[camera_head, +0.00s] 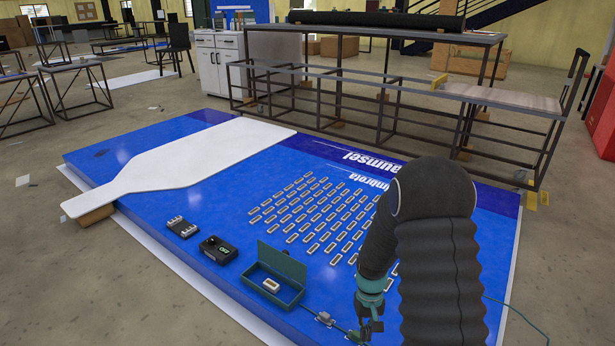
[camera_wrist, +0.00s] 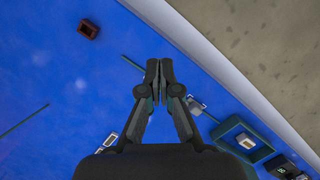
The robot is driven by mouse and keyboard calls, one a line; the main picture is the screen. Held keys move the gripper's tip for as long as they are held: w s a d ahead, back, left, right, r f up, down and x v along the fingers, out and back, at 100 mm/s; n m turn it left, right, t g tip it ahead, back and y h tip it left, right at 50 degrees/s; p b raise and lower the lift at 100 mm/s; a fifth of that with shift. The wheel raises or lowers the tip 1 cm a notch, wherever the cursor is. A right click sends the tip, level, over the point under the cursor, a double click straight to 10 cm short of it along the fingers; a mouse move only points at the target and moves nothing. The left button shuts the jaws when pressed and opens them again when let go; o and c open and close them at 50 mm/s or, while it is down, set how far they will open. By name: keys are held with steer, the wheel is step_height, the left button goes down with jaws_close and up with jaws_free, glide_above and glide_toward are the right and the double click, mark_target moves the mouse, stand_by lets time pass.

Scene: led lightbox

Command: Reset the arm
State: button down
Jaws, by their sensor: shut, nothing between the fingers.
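My arm hides part of the panel's right side in the head view.
A green open box (camera_head: 268,293) holds a small light piece (camera_head: 271,285). A black device (camera_head: 217,250) and a grey connector block (camera_head: 182,227) lie to its left. Several LED modules (camera_head: 310,215) sit in rows. A white bottle-shaped board (camera_head: 190,160) lies behind. A metal frame table (camera_head: 400,110) stands beyond.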

steer(key=s+r+t+p, duration=0.1)
steer(key=s+r+t, duration=0.1)
steer(key=s+r, duration=0.5)
steer(key=s+r+t+p, duration=0.2)
steer(key=s+r, duration=0.5)
steer(key=r, duration=1.2)
steer(key=s+r+t+p, duration=0.1)
steer(key=s+r+t, duration=0.2)
steer(key=s+r, duration=0.4)
step_height(320, 180, up, 7)
steer(key=shift+s+f+m+t+p, duration=0.2)
steer(key=shift+s+m+t+p, duration=0.1)
steer(key=shift+m+t, duration=0.1)
